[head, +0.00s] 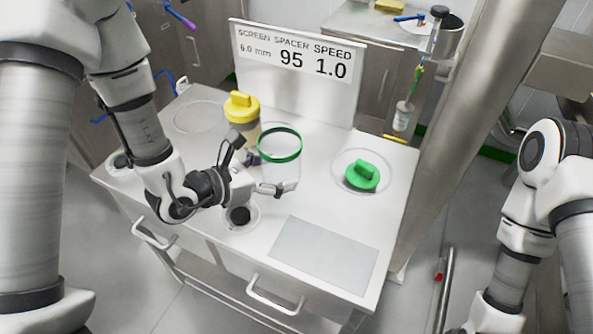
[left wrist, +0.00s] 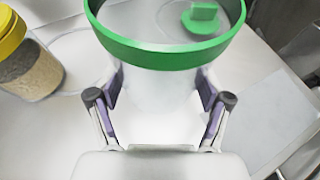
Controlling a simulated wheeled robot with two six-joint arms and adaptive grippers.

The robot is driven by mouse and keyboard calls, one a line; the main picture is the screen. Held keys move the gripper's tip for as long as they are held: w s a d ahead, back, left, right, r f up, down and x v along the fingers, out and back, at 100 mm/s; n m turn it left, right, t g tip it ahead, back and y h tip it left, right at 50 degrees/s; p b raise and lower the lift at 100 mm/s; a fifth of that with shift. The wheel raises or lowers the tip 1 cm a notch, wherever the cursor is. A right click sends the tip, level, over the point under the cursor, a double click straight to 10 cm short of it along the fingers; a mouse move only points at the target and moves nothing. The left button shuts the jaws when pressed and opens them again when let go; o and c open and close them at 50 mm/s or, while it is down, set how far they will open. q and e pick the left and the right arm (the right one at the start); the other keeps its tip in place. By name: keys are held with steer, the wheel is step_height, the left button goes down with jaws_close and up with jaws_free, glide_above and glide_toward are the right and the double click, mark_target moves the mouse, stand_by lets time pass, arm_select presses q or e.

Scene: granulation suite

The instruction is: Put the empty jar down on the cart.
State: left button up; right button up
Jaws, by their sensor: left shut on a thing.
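The empty jar is clear with a green rim (head: 279,145) and stands upright at the middle of the cart top (head: 325,215). My left gripper (head: 268,174) is shut on the jar's side, below the rim. In the left wrist view the jar (left wrist: 160,90) sits between the two fingers (left wrist: 158,98). The jar's base is hard to make out, so I cannot tell whether it touches the cart. The green lid (head: 362,175) lies in a marked circle to the right of the jar. My right gripper is out of the frames.
A yellow-lidded jar (head: 241,107) with grainy contents stands close behind and left of the empty jar. A sign board (head: 296,75) rises at the cart's back. A grey mat (head: 323,255) lies at the front right. An empty marked circle (head: 199,117) is at the back left.

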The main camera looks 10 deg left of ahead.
arm_select(q)
steer(key=w+b, duration=0.1)
steer(key=b, duration=0.1)
steer(key=w+b, duration=0.1)
steer(key=b, duration=0.1)
steer(key=w+f+b, duration=0.1)
steer(key=b, duration=0.1)
steer(key=shift+w+d, duration=0.15)
steer(key=shift+d, duration=0.25)
steer(key=shift+w+d+r+p, duration=0.15)
steer(key=shift+w+r+p, duration=0.15)
steer(key=shift+w, duration=0.2)
steer(key=shift+w+d+r+p, duration=0.15)
steer(key=shift+w+p, duration=0.2)
steer(key=shift+w, duration=0.1)
steer(key=w, duration=0.3)
steer(key=w+d+p, duration=0.1)
steer(key=w, duration=0.1)
steer(key=shift+w+d+f, duration=0.1)
steer(key=shift+f, duration=0.3)
step_height(320, 180, down, 3)
steer(key=shift+f, duration=0.2)
steer(key=shift+w+f, duration=0.15)
steer(key=shift+f+b, duration=0.1)
steer(key=shift+b, duration=0.2)
steer(key=o, duration=1.7)
steer(key=shift+o, duration=0.2)
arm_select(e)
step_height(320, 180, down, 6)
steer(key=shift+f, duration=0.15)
